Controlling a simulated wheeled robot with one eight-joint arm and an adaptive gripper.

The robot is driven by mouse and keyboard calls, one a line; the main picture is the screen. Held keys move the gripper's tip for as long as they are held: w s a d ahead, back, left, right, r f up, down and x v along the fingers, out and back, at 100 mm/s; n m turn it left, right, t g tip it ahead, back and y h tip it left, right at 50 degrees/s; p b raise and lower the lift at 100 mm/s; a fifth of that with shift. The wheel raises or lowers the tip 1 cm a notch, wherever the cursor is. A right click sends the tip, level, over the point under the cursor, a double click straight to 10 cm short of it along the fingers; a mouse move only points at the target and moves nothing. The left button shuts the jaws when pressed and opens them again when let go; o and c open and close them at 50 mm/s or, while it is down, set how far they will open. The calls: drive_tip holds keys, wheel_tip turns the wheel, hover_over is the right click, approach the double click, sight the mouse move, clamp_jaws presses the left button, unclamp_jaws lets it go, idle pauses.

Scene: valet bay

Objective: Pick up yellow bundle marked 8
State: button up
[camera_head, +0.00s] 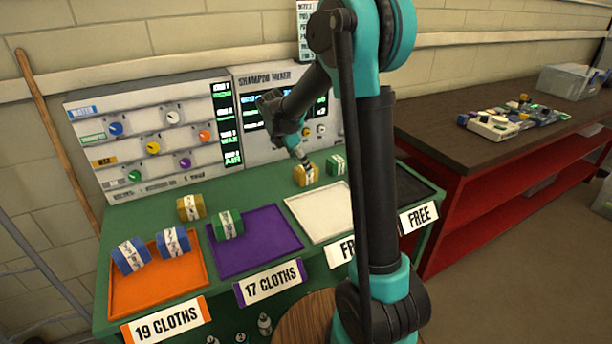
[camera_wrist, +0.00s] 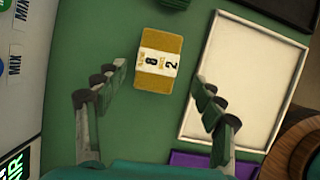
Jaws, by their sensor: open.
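The yellow bundle (camera_wrist: 158,62) has a white band with an 8 and a 2 on it and lies on the green bench top. In the head view it is the yellow bundle (camera_head: 306,174) behind the white tray. My gripper (camera_wrist: 160,90) is open and empty, with one finger to each side of the bundle's near end and apart from it. In the head view my gripper (camera_head: 304,162) hangs just above and behind this bundle. Another yellow bundle (camera_head: 191,207) lies farther left, behind the orange tray.
The white tray (camera_wrist: 255,35) lies right of the bundle. The control panel (camera_head: 150,130) stands behind.

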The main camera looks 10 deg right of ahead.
drive_tip(key=shift+w+x, duration=0.1)
drive_tip(key=shift+x, duration=1.25)
drive_tip(key=shift+w+x, duration=0.15)
drive_tip(key=shift+x, duration=1.2)
drive_tip(key=shift+d, duration=0.1)
drive_tip(key=shift+r, duration=0.1)
drive_tip(key=c, duration=1.3)
drive_tip(key=shift+r, duration=0.1)
drive_tip(key=shift+c, duration=0.2)
